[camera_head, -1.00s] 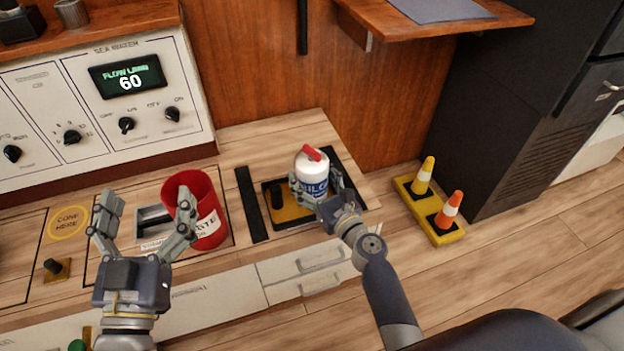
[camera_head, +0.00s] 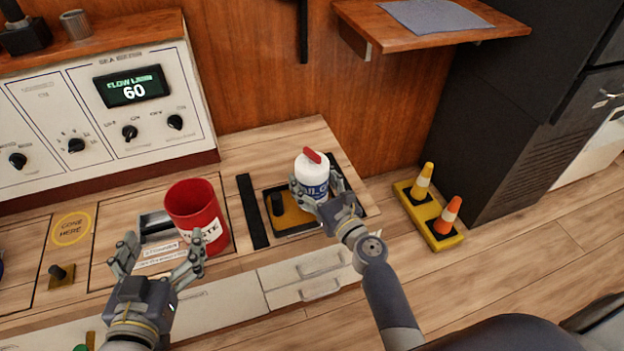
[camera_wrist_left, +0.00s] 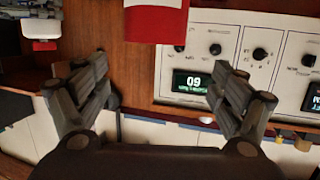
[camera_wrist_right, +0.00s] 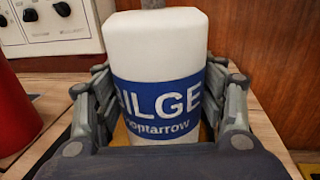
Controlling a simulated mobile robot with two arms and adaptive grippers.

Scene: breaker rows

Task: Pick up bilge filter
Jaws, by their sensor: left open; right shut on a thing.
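The bilge filter (camera_head: 313,170) is a white canister with a blue label and a red top piece. It stands upright at the black-edged tray (camera_head: 287,228) on the right of the counter. My right gripper (camera_head: 322,192) is shut on it, with fingers on both sides. In the right wrist view the filter (camera_wrist_right: 158,60) fills the space between the fingers, and its label reads "BILGE". I cannot tell whether its base touches the tray. My left gripper (camera_head: 160,258) is open and empty, in front of the red waste bin.
The red waste bin (camera_head: 195,212) stands left of the tray, with a black strip (camera_head: 252,211) between them. Yellow and orange cones (camera_head: 447,214) sit on a yellow base at right. A control panel (camera_head: 120,100) and wooden shelf (camera_head: 430,22) are behind.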

